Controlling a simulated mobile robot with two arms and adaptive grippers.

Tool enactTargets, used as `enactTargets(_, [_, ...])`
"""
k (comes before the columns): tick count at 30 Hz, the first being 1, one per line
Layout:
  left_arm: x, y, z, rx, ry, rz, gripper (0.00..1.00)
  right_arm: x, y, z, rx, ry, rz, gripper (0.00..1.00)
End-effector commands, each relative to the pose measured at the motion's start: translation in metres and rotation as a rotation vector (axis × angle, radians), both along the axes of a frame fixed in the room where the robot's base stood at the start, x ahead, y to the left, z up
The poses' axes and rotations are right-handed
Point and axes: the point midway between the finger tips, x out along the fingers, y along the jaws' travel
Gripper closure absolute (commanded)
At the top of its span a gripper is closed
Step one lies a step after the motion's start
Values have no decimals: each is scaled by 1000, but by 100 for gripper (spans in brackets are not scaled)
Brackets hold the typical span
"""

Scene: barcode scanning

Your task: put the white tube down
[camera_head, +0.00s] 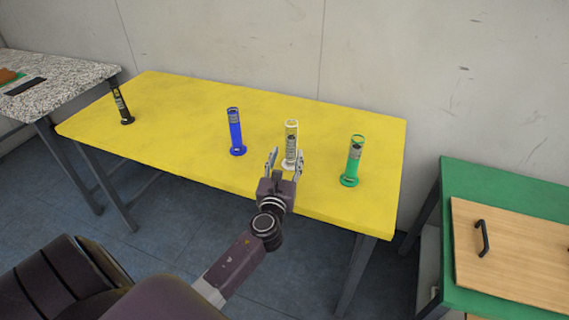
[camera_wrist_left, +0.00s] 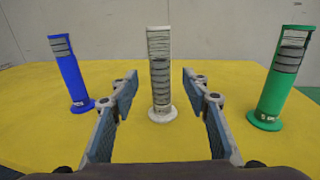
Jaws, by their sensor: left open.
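The white tube (camera_head: 291,142) stands upright on the yellow table (camera_head: 190,105), on its round base, with a dark label on its side. My left gripper (camera_head: 286,160) is open at the table's front side, with its fingers pointing at the white tube. In the left wrist view the white tube (camera_wrist_left: 159,70) stands centred beyond the gap between the open fingers (camera_wrist_left: 160,88), and nothing is held. I cannot tell from the head view exactly how far the fingertips are from the tube. My right gripper is not in view.
A blue tube (camera_head: 236,132) stands to the left and a green tube (camera_head: 353,160) to the right of the white one. A black tube (camera_head: 121,102) stands at the table's far left end. A green table (camera_head: 500,185) with a wooden board (camera_head: 515,250) is at right.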

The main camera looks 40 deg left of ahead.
Motion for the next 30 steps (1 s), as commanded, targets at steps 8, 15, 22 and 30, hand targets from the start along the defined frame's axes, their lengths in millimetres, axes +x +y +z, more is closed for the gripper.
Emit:
enactTargets(8, [-28, -13, 0, -1, 0, 0, 57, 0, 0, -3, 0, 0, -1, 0])
enactTargets(15, [-30, -14, 0, 0, 0, 0, 57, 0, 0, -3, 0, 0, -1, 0])
enactTargets(22, [-29, -13, 0, 0, 0, 0, 57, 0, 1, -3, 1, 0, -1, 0])
enactTargets(30, [-45, -10, -7, -181, -39, 47, 57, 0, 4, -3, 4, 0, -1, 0])
